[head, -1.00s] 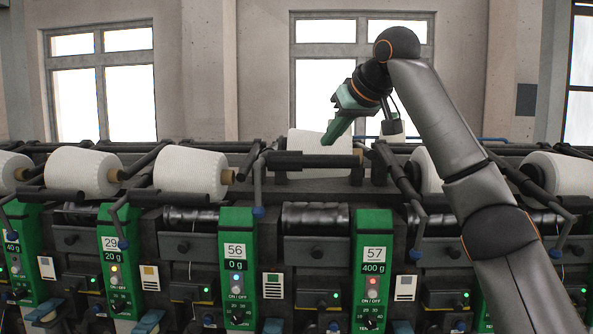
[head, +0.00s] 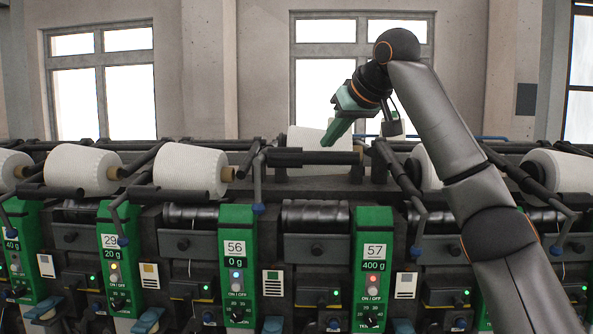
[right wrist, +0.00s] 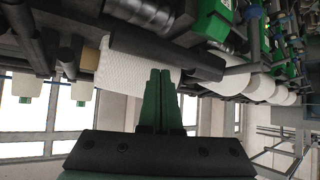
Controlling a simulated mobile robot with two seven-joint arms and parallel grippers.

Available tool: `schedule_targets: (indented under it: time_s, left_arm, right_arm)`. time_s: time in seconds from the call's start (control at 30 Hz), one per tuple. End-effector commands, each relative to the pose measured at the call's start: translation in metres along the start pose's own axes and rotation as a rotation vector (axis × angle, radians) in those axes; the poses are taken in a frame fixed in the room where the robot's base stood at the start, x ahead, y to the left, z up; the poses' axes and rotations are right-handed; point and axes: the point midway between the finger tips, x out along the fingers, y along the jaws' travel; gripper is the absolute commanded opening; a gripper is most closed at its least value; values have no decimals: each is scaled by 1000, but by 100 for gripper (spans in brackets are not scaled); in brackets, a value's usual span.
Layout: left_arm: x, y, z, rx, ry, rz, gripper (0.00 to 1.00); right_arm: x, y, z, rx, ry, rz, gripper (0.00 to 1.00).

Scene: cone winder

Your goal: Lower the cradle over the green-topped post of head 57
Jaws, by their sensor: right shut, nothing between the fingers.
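The panel of head 57 (head: 373,262) is a green upright with the number 57 and a 400 g label. Above and left of it, a dark cradle bar (head: 315,158) lies in front of a white cone (head: 305,138). This bar sits higher than the bars farther left. Its side lever ends in a blue knob (head: 258,208). My right gripper (head: 327,143) is shut and empty, its green fingertips just above the bar, in front of the cone. In the right wrist view the fingertips (right wrist: 160,72) are close to the bar (right wrist: 165,54); contact cannot be told. My left gripper is not in view.
The panel of head 56 (head: 237,262) stands to the left. More white cones (head: 190,168) with dark bars and levers line the machine on both sides. My right arm crosses in front of the heads on the right. The space above the machine is open toward the windows.

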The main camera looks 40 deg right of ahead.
Motion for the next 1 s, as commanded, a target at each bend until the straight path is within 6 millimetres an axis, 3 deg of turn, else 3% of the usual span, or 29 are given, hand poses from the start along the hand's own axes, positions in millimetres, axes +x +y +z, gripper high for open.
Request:
schedule_targets:
  time_s: [0.7,1.0]
  left_arm:
    - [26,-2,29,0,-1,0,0]
    - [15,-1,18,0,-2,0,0]
  right_arm:
    - [30,0,37,0,-2,1,0]
    - [10,-4,25,0,0,0,0]
